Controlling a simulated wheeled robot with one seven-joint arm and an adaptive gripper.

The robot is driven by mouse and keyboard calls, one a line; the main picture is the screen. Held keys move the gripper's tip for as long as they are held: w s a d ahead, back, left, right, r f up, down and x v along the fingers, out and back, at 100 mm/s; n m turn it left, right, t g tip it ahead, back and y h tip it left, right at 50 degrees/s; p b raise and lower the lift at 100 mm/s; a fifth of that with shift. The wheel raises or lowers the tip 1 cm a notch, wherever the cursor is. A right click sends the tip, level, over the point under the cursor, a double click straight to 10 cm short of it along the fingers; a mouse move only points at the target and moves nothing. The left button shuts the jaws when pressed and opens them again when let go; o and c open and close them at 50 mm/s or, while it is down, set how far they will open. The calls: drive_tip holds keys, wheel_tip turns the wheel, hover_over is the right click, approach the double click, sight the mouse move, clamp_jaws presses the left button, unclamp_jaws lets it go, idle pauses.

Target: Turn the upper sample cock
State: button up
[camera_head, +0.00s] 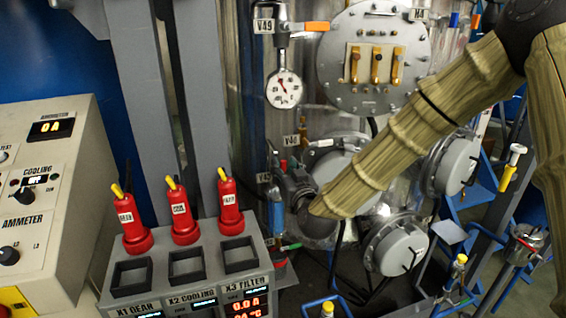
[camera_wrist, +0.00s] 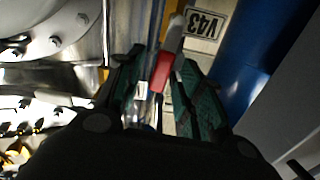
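A small cock with a red handle and a pale grey end (camera_wrist: 161,72) shows in the wrist view, beside a plate marked V43 (camera_wrist: 205,22) that appears upside down. My gripper (camera_wrist: 160,62) has its two dark green fingers apart, one on each side of the red handle. A gap shows on the left of the handle; I cannot tell whether the right finger touches it. In the head view my gripper (camera_head: 277,170) is at the column's valve group, left of the round flanges, and largely covers the cock. A bit of red (camera_head: 284,166) shows near its fingertips.
A pressure gauge (camera_head: 284,90) and an orange-handled valve (camera_head: 314,26) are above my gripper. Round flanged covers (camera_head: 402,247) are close on its right. A blue pipe (camera_wrist: 262,50) passes right in the wrist view.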

drive_tip(key=shift+x, duration=0.9)
clamp_jaws()
drive_tip(key=shift+d, duration=0.15)
drive_tip(key=w+d+f+m+b, duration=0.1)
drive_tip(key=d+f+m+b, duration=0.3)
drive_tip(key=m+b, duration=1.2)
drive_tip(key=shift+w+d+f+m+b, duration=0.3)
drive_tip(key=shift+f+m+b, duration=0.1)
drive_tip(key=shift+f+b, duration=0.5)
